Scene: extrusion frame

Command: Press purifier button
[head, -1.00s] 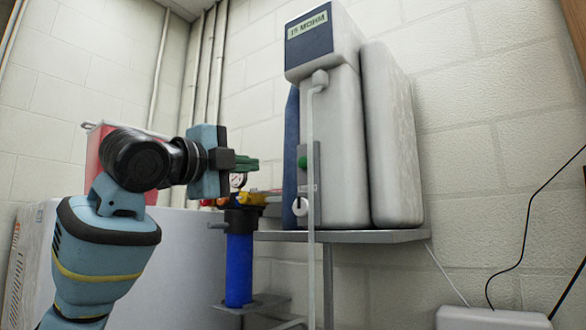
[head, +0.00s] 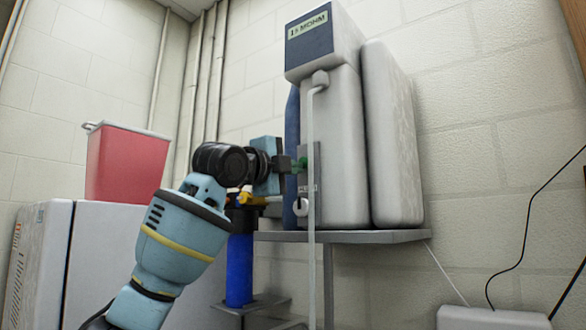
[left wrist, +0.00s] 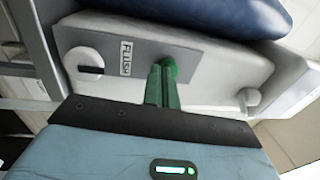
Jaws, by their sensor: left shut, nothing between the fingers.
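The purifier (head: 335,150) is a tall white unit with a dark display panel on top, standing on a grey wall shelf. Its side plate carries a green button, which shows in the left wrist view (left wrist: 170,68), beside a "FLUSH" label and a white knob (left wrist: 84,64). My left gripper (head: 300,163) is shut, with its green fingertips at the button on the plate. In the left wrist view the fingers partly cover the button; they look touching or nearly so, and I cannot tell whether it is pressed in. My right gripper is not in view.
A grey shelf (head: 385,237) holds the purifier and a second white tank (head: 390,140). A thin pipe (head: 312,200) runs down in front. A blue filter (head: 239,270) stands below my gripper. A red bin (head: 127,165) sits on a white cabinet at left.

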